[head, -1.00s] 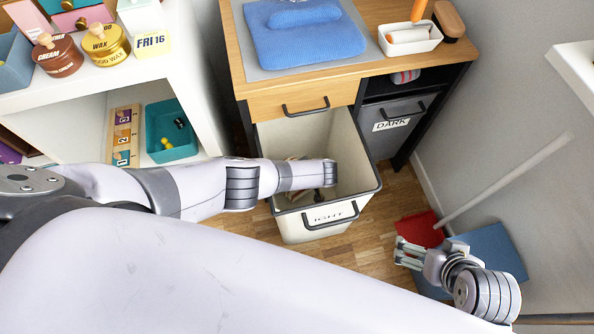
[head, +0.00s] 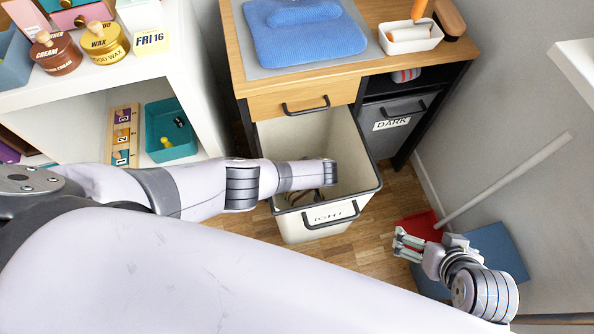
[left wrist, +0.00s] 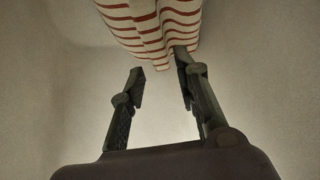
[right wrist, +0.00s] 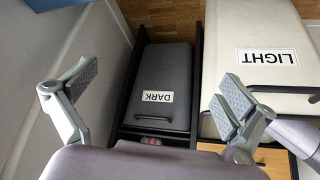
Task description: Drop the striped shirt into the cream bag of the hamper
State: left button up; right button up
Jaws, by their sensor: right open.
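The cream bag (head: 320,232) stands pulled out under the worktop, its mouth open upward; its LIGHT label also shows in the right wrist view (right wrist: 267,57). My left forearm reaches down over the bag and hides much of its inside. In the left wrist view the striped shirt (left wrist: 150,18), cream with red-brown stripes, lies beyond the fingertips inside pale walls. My left gripper (left wrist: 160,76) has its fingers apart with nothing between them; the right finger's tip overlaps the shirt's edge, and contact is unclear. My right gripper (head: 404,246) is open and empty, right of the bag.
The DARK compartment (head: 392,122) is closed, right of the cream bag. A red dustpan (head: 418,224) and a blue box (head: 497,246) are on the floor near my right gripper. A white shelf unit (head: 60,98) stands left.

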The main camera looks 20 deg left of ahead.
pick_arm(q)
jog(key=shift+o, duration=0.8)
jog(key=shift+r, duration=0.1)
jog(key=shift+r+p, duration=0.65)
jog(key=shift+p, duration=0.1)
pick_arm(e)
jog(key=s+d+g+p, duration=0.2)
jog(key=s+g, duration=0.1)
jog(key=s, duration=0.2)
pick_arm(q)
jog(key=p+v, duration=0.3)
jog(key=v, duration=0.4)
pick_arm(e)
jog(key=s+x, duration=0.1)
jog(key=x, duration=1)
jog(key=shift+s+f+h, duration=0.3)
jog(key=shift+s+f, duration=0.05)
jog(key=shift+f, duration=0.05)
pick_arm(q)
jog(key=shift+s+d+r, duration=0.1)
jog(key=shift+d+r, duration=0.05)
pick_arm(e)
jog(key=shift+r, duration=0.15)
